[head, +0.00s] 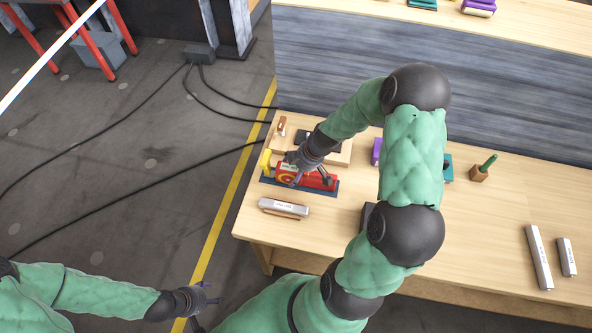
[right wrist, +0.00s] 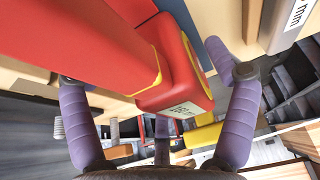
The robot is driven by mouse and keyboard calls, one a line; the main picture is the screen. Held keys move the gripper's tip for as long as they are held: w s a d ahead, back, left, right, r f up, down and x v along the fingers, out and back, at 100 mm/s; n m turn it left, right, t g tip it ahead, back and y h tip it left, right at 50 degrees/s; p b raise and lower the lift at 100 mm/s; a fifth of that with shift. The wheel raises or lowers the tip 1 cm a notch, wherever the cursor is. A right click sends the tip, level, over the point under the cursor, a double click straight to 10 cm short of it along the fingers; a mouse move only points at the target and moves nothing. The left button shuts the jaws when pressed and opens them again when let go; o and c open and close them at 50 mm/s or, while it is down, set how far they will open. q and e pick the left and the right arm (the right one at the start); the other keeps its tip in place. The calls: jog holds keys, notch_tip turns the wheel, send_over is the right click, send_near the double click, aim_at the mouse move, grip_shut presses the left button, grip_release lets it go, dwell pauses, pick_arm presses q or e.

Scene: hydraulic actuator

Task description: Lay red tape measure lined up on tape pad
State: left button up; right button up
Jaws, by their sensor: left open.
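The red tape measure (head: 318,182) lies lengthwise over the dark blue tape pad (head: 331,191) near the table's left end; whether it rests fully on the pad is hidden. In the right wrist view the red tape measure (right wrist: 175,75) fills the space between my purple fingers, with a yellow disc on its side. My right gripper (head: 308,177) is over it from above, fingers spread around its body; whether they press on it is unclear. It also shows in the right wrist view (right wrist: 155,100). My left gripper (head: 205,297) is open and empty, off the table at lower left.
A yellow piece (head: 266,160) stands at the pad's left end. A silver bar on a wooden holder (head: 284,208) lies in front of the pad. A wooden board (head: 335,157) with dark items is behind. Two silver bars (head: 539,257) lie far right.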

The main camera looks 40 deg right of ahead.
jog(key=shift+r+p, duration=0.25)
jog(key=shift+p, duration=0.05)
jog(key=p+v, duration=0.2)
jog(key=v, duration=0.9)
jog(key=shift+s+d+r, duration=0.1)
jog(key=shift+s+r, duration=0.1)
jog(key=shift+r, duration=0.15)
